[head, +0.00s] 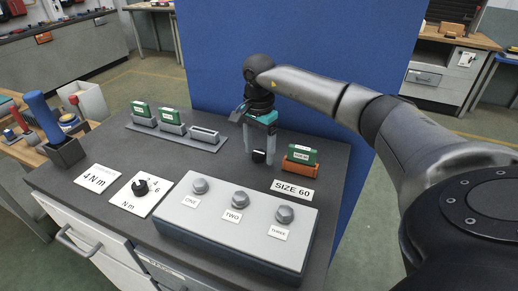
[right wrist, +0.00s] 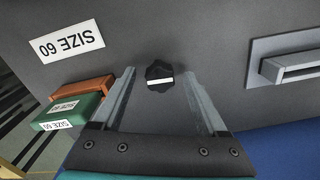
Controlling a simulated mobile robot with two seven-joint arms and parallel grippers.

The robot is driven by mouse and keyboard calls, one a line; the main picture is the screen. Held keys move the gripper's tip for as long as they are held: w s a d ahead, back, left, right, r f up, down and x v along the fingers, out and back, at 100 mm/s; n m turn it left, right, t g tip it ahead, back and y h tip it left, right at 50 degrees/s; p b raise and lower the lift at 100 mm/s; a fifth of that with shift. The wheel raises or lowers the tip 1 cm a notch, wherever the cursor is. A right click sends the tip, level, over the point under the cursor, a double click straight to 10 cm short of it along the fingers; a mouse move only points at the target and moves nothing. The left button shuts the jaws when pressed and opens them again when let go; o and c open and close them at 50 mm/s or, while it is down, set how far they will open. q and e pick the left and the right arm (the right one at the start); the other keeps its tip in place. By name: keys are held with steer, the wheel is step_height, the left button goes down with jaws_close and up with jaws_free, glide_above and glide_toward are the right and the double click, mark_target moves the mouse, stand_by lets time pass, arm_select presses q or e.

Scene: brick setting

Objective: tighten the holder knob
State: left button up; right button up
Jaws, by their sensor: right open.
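A small black knob (head: 258,156) with a white mark sits on the dark worktop, just left of the orange holder (head: 299,165). A green block (head: 302,154) labelled SIZE 60 sits in that holder. My right gripper (head: 259,149) points down over the knob, its jaws open. In the right wrist view the knob (right wrist: 160,75) lies between the two fingertips, with a gap on each side, and its white mark runs across the picture. Whether the fingertips are level with the knob I cannot tell. My left gripper is not in view.
A grey box (head: 238,237) with bolts labelled ONE, TWO, THREE stands in front. A SIZE 60 card (head: 293,191), a 4 N m card (head: 101,178) and a dial (head: 140,187) lie nearby. A slotted rack (head: 205,136) is behind, left; a blue-handled tool (head: 41,112) stands far left.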

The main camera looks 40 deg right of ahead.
jaws_close()
stand_by(0.4)
steer(key=shift+r+m, duration=0.1)
steer(key=shift+m, duration=0.3)
steer(key=m+p, duration=0.2)
steer(key=m, duration=0.2)
steer(key=shift+m, duration=0.4)
steer(key=m+p, duration=0.2)
steer(key=m, duration=0.3)
steer(key=m+p, duration=0.1)
steer(key=m, duration=0.4)
steer(key=shift+m+p, duration=0.4)
steer(key=m+p, duration=0.2)
steer(key=m, duration=0.3)
steer(key=shift+m, duration=0.4)
steer(key=shift+w+m, duration=0.1)
steer(key=shift+m, duration=0.2)
